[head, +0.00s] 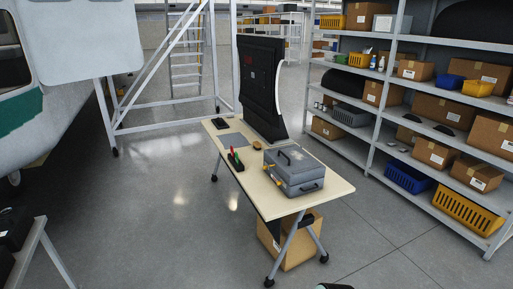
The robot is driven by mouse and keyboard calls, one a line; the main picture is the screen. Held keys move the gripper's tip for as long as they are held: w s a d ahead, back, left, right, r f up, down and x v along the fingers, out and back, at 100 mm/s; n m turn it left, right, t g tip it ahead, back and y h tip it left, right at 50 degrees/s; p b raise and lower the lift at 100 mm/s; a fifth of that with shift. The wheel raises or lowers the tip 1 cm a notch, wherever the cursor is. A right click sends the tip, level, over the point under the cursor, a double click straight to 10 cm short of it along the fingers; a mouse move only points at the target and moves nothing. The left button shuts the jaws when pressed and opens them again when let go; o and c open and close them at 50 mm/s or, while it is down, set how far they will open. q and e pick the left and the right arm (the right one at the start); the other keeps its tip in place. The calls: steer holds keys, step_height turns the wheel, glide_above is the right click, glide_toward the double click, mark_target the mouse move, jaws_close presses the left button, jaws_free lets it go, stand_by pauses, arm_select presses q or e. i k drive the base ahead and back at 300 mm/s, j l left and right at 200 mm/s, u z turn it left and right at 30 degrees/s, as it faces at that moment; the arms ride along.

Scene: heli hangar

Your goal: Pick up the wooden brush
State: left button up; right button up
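A small brown object (257,145), which looks like the wooden brush, lies on the light wooden table (328,185). It is near the foot of the large dark monitor and behind the grey toolbox. It is too small for me to make out bristles or a handle. Neither of my grippers can be made out in the head view. A small dark shape is cut off at the bottom edge, and I cannot tell what it is.
The grey toolbox (294,170), a dark holder with red and green items (235,160), and the monitor (262,85) stand on the table. A cardboard box (290,245) sits beneath. Loaded shelves (375,130) stand right, an aircraft (25,140) left.

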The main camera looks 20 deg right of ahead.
mark_target(258, 145)
steer(key=i+u, duration=0.2)
steer(key=i, duration=1.8)
steer(key=i+z, duration=0.2)
steer(key=i, duration=0.3)
steer(key=i+j+z, duration=0.15)
steer(key=i, duration=0.35)
steer(key=i+j+z, duration=0.2)
steer(key=i, duration=0.25)
steer(key=i+j+z, duration=0.15)
steer(key=i+z, duration=0.2)
steer(key=i+j+z, duration=0.5)
steer(key=z, duration=0.15)
